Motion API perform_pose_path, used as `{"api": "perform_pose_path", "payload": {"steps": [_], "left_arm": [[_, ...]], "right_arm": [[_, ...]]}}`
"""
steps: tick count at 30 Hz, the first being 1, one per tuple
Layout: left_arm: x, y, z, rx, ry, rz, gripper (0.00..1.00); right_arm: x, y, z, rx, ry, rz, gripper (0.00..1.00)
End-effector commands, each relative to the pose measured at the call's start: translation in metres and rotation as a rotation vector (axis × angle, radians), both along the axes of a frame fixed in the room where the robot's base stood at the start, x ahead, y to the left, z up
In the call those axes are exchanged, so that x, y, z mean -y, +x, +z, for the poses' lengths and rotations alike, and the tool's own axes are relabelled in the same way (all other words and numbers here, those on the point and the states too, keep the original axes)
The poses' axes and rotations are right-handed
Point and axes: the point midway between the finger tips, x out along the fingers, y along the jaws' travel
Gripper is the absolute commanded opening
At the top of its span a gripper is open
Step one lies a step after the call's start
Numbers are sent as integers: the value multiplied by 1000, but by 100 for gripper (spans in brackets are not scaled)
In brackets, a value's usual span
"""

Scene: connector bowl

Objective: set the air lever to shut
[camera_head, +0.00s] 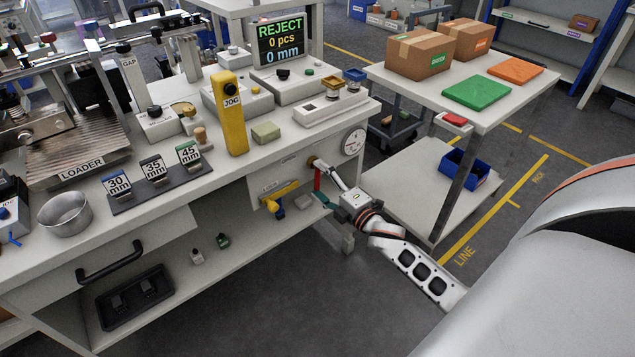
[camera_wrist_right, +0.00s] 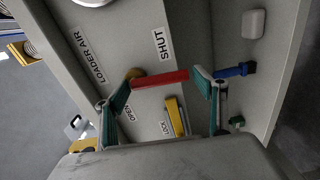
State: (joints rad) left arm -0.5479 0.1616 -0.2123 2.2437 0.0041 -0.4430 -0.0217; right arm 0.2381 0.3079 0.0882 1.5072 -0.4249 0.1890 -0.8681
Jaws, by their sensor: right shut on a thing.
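The air lever is a red bar (camera_wrist_right: 160,79) on a brass pivot on the bench's front panel. In the head view the red lever (camera_head: 317,179) hangs down from its pivot. My right gripper (camera_head: 321,198) is at the lever's lower part. In the right wrist view my right gripper's (camera_wrist_right: 162,90) green-padded fingers stand at either side of the bar, shut on it. There the bar points right from the pivot, with the SHUT label (camera_wrist_right: 160,44) above it and the OPEN label (camera_wrist_right: 127,114) below left. My left gripper is not in view.
A yellow handle (camera_wrist_right: 175,116) by a LOCK label sits close to the lever. A blue fitting (camera_wrist_right: 235,70) is just beyond one finger. A round gauge (camera_head: 354,141) is on the panel to the right. A white table (camera_head: 420,80) with cartons stands behind right. Floor in front is clear.

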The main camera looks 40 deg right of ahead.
Motion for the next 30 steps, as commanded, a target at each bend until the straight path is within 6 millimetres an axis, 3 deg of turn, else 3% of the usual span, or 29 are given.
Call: {"api": "perform_pose_path", "payload": {"steps": [21,22,24,30], "left_arm": [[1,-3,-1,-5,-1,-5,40],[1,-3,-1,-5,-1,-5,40],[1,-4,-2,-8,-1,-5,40],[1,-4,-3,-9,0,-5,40]], "right_arm": [[4,1,1,0,-85,-2,32],[4,1,1,0,-85,-2,73],[4,1,1,0,-84,-1,87],[4,0,0,0,-81,-1,87]]}}
